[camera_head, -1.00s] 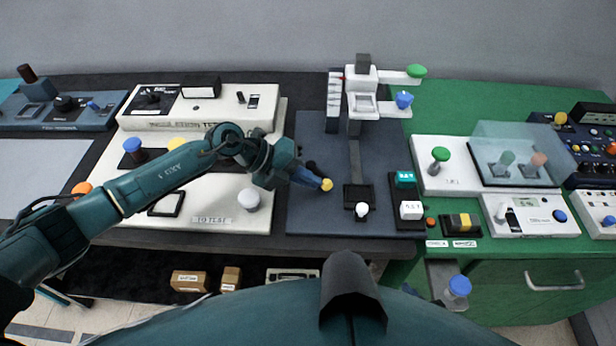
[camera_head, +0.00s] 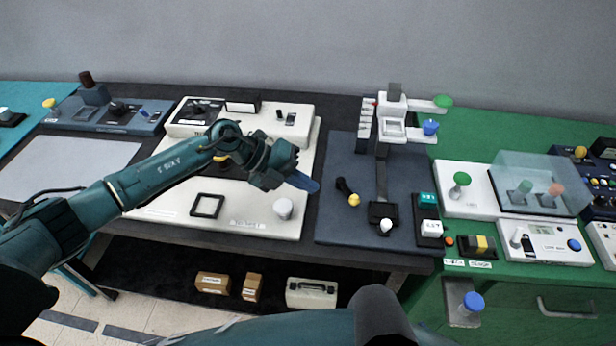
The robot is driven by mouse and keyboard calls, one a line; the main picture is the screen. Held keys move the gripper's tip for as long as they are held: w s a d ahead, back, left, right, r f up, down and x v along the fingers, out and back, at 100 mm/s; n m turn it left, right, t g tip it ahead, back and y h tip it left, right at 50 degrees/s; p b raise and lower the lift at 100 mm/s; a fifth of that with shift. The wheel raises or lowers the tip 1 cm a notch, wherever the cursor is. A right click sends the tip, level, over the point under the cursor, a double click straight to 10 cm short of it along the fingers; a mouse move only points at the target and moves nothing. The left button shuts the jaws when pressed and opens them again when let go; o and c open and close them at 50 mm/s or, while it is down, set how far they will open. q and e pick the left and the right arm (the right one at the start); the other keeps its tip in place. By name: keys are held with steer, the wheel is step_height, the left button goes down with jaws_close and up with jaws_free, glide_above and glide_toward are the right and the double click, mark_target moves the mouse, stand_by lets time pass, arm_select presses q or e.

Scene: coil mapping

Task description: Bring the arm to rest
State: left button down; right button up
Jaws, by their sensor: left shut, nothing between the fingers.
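My left arm reaches in from the left, over the cream panel (camera_head: 250,205). My left gripper (camera_head: 308,184) is shut and empty, with its blue-grey fingers over the panel's right edge. A short black lever with a yellow tip (camera_head: 353,199) stands on the dark blue board (camera_head: 340,225), just right of the fingertips, and a gap shows between them. The cream panel carries a black square frame (camera_head: 207,206) and a white knob (camera_head: 283,208); my arm hides part of it. My right gripper is not in view.
The dark blue board holds a white stand (camera_head: 393,115) with green and blue knobs. A clear cover (camera_head: 540,182) and small devices occupy the green bench (camera_head: 480,125) at right. A blue-grey control box (camera_head: 105,112) stands at far left. Small boxes (camera_head: 212,284) lie below the table.

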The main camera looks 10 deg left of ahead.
arm_select(q)
steer(key=s+d+r+n+t+h, duration=0.2)
steer(key=s+d+n+t+h, duration=0.4)
steer(key=d, duration=0.3)
steer(key=s+a+f+n+t+y, duration=0.1)
steer(key=a+f+n+t+y, duration=0.1)
steer(key=n, duration=0.4)
steer(key=a+f+n+t+y, duration=0.2)
steer(key=a+n+t+y, duration=0.1)
steer(key=n, duration=0.3)
steer(key=s+a+f+n+t+y, duration=0.1)
steer(key=a+f+n+t+y, duration=0.1)
steer(key=n, duration=0.4)
steer(key=shift+s+a+f+y, duration=0.3)
steer(key=shift+a+y, duration=0.2)
steer(key=shift+y, duration=0.3)
steer(key=s+a+f+n+g+y, duration=0.2)
steer(key=s+a+f+n, duration=0.1)
steer(key=s+f, duration=0.2)
steer(key=s+a+f+n+g+y, duration=0.2)
steer(key=s+a+f+n, duration=0.1)
steer(key=s, duration=0.4)
step_height(320, 180, down, 2)
steer(key=shift+s+a+f+n+g+y, duration=0.15)
steer(key=shift+s+f+n+g+y, duration=0.2)
steer(key=shift+n, duration=0.35)
